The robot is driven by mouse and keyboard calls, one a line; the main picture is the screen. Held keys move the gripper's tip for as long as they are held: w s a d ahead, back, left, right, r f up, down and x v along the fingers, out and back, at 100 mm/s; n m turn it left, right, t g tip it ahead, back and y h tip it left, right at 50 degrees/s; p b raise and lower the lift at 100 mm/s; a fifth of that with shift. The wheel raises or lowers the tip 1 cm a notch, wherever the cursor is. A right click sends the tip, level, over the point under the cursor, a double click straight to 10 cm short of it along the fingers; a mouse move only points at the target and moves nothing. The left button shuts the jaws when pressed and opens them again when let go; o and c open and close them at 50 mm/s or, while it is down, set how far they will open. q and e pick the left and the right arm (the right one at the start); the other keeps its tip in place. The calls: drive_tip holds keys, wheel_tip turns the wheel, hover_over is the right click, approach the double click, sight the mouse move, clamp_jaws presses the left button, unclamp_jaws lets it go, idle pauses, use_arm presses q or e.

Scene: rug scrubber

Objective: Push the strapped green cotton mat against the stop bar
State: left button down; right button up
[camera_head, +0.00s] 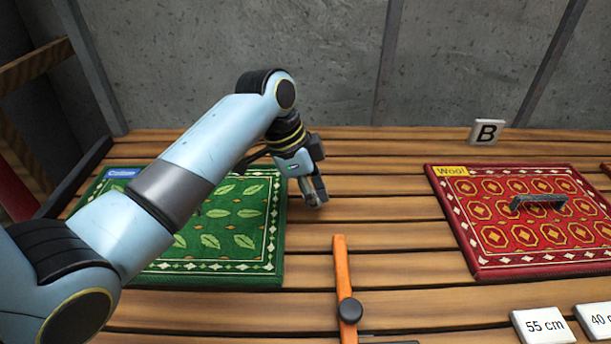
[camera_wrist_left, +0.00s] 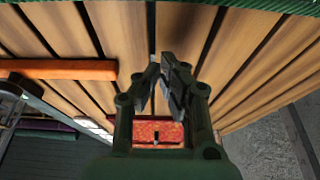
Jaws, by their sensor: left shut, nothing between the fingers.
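My left gripper (camera_head: 317,198) is shut and empty, just right of the mat's right edge. In the left wrist view the shut fingers (camera_wrist_left: 165,78) point toward the slats, and a green mat edge (camera_wrist_left: 240,4) shows at the top.
An orange bar (camera_head: 343,270) with a black knob lies right of the green mat. A red wool mat (camera_head: 497,242) with a dark handle is at the right. A "B" block (camera_head: 486,132) stands behind it. A "55 cm" card (camera_head: 543,326) is in front.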

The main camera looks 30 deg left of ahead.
sight(279, 214)
use_arm(q)
drive_tip(key=shift+x, duration=1.1)
drive_tip(key=a, duration=0.1)
drive_tip(key=s+a+p, duration=0.1)
drive_tip(key=shift+s+a, duration=0.3)
drive_tip(key=shift+a, duration=0.05)
drive_tip(key=shift+s+a+f, duration=0.1)
drive_tip(key=shift+s+a, duration=0.1)
drive_tip(key=shift+a, duration=0.15)
use_arm(e)
drive_tip(key=shift+w+a+r, duration=0.1)
drive_tip(key=shift+w+r, duration=0.55)
use_arm(q)
drive_tip(key=shift+s, duration=0.1)
drive_tip(key=s+a+p, duration=0.2)
drive_tip(key=a+p, duration=0.1)
drive_tip(key=shift+a, duration=0.25)
drive_tip(key=shift+s+a, duration=0.1)
drive_tip(key=shift+a, duration=0.05)
use_arm(e)
drive_tip(key=r, duration=0.3)
drive_tip(key=shift+d, duration=0.2)
